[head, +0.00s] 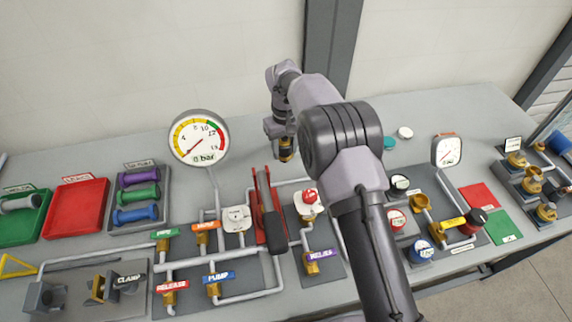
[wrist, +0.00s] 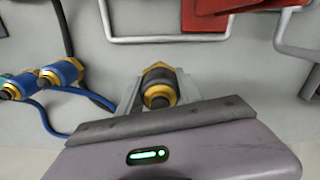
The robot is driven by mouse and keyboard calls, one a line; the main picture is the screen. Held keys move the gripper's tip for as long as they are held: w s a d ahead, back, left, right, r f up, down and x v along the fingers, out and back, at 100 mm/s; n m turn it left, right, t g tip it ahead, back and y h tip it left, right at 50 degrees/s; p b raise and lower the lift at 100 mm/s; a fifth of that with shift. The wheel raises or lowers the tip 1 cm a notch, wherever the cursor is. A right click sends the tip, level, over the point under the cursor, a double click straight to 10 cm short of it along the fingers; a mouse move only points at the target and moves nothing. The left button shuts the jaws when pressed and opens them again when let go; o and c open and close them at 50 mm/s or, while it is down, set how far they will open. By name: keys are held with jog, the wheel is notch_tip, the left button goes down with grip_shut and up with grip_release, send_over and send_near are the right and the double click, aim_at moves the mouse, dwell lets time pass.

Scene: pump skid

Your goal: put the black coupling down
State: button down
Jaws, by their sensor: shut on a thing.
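The black coupling (wrist: 159,86) is a short brass piece with a black band. It sits between the two fingers of my gripper (wrist: 160,98) in the wrist view, and my gripper is shut on it. In the head view the coupling (head: 286,150) shows as a small brass and black piece at the lower end of my gripper (head: 284,140), over the back part of the grey bench (head: 235,180). I cannot tell how high it is above the bench or whether it touches it.
Two blue-banded brass couplings (wrist: 62,72) with blue hoses lie left in the wrist view. In the head view, a red pump lever frame (head: 264,200) with a black grip stands in front of my gripper. A round gauge (head: 198,138) stands left. Bare bench surrounds the held coupling.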

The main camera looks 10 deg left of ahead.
aim_at(285, 161)
notch_tip(285, 161, down, 6)
jog(key=shift+s+f+b, duration=0.1)
jog(key=shift+f+b, duration=0.05)
jog(key=shift+b, duration=0.55)
jog(key=c, duration=0.8)
grip_release()
